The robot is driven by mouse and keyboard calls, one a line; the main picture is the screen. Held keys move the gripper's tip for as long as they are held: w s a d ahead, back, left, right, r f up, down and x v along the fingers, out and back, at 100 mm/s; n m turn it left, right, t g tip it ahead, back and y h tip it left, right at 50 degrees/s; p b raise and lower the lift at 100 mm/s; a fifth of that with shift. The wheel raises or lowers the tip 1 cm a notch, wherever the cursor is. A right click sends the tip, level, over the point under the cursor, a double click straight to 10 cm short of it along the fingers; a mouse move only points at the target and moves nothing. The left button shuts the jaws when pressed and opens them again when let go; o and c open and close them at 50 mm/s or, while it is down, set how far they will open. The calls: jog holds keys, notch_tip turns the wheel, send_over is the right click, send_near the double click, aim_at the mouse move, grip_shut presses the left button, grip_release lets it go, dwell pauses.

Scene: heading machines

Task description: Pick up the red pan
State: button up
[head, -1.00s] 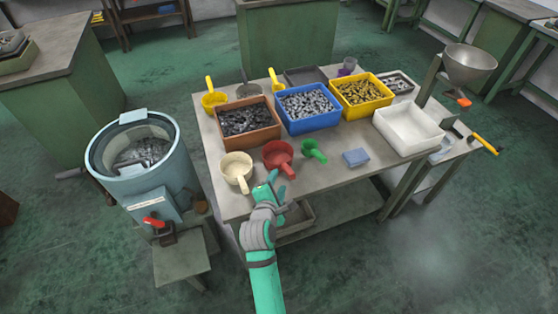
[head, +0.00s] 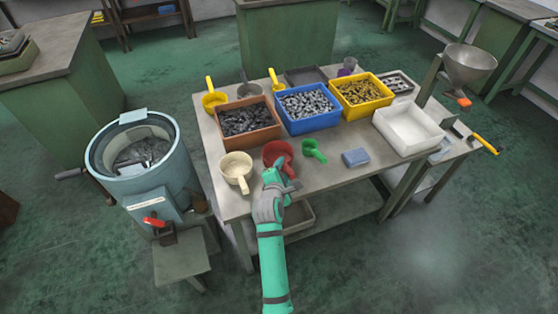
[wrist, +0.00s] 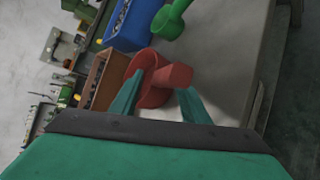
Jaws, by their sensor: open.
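The red pan (head: 277,152) lies near the front edge of the table (head: 330,182), between a cream pan (head: 236,170) and a green scoop (head: 313,151). My gripper (head: 279,172) is open at the near side of the red pan, and its fingers cover part of the pan's handle in the head view. In the wrist view the red pan (wrist: 153,88) shows ahead, with its handle (wrist: 170,75) pointing towards me between the two open fingers (wrist: 158,103). I cannot tell whether a finger touches the pan.
Behind the pan stand a brown bin (head: 248,120), a blue bin (head: 307,107) and a yellow bin (head: 361,90), all filled with parts. A blue block (head: 355,157) and a white tray (head: 408,129) are to the right. A blue-grey drum machine (head: 146,175) stands left of the table.

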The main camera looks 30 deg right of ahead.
grip_shut()
jog(key=shift+s, duration=0.1)
